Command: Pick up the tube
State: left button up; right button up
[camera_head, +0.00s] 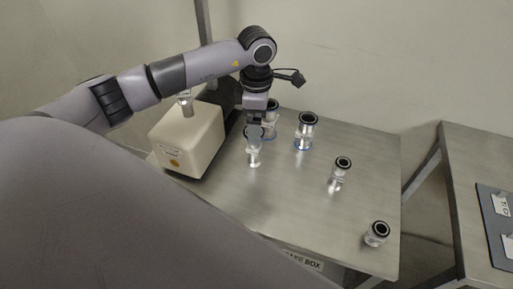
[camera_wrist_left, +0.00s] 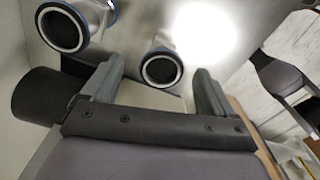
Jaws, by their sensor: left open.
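In the left wrist view my left gripper (camera_wrist_left: 160,76) is open, and a tube's round mouth (camera_wrist_left: 161,68) shows between the fingertips. Contact is not visible. My right gripper is out of view.
A cream box-shaped pump (camera_head: 188,140) stands left of the gripper, close to my left arm. A wall rises behind the table. A second table (camera_head: 462,160) with a dark board (camera_head: 498,222) is at the right. The table's front middle is clear.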

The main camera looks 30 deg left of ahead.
aim_at(254, 147)
pick_arm(q)
jog(key=f, duration=0.5)
jog(key=shift+s+a+f+p, duration=0.1)
jog(key=shift+s+f+p, duration=0.15)
jog(key=shift+f+p, duration=0.05)
jog(key=shift+f, duration=0.4)
jog(key=c, duration=1.2)
jog(key=shift+o, duration=0.2)
jog(key=shift+r, duration=0.1)
